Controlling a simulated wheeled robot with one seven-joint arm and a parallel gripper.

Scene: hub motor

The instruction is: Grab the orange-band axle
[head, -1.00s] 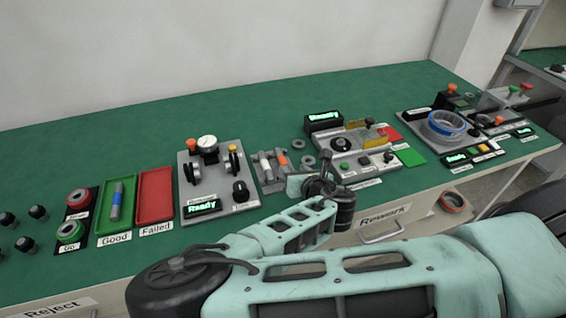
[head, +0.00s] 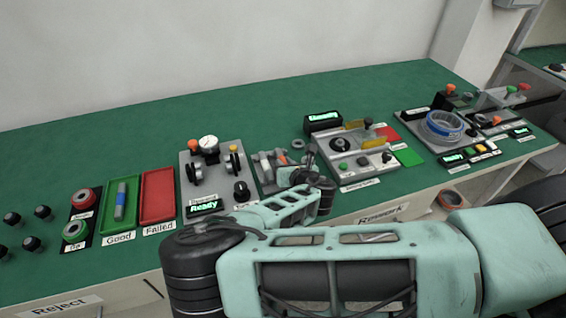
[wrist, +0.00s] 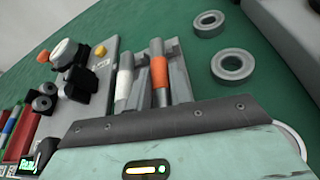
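The orange-band axle (wrist: 160,72) lies in a grey metal holder (wrist: 178,75) in the wrist view, just beyond the housing of my gripper. A second axle with a white band (wrist: 124,84) lies to its left. In the head view my gripper (head: 310,168) is close over the front right of the holder. The orange band (head: 281,158) shows there just behind and left of it, and the rest of that axle is mostly hidden. My gripper's fingers are not clear in either view, so its opening cannot be told.
Two grey rings (wrist: 232,65) lie right of the holder. A gauge station (head: 213,165) stands on its left and a press-like station (head: 347,145) on its right. Green (head: 105,218) and red (head: 145,212) trays are farther left; the green one holds a blue-band axle.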

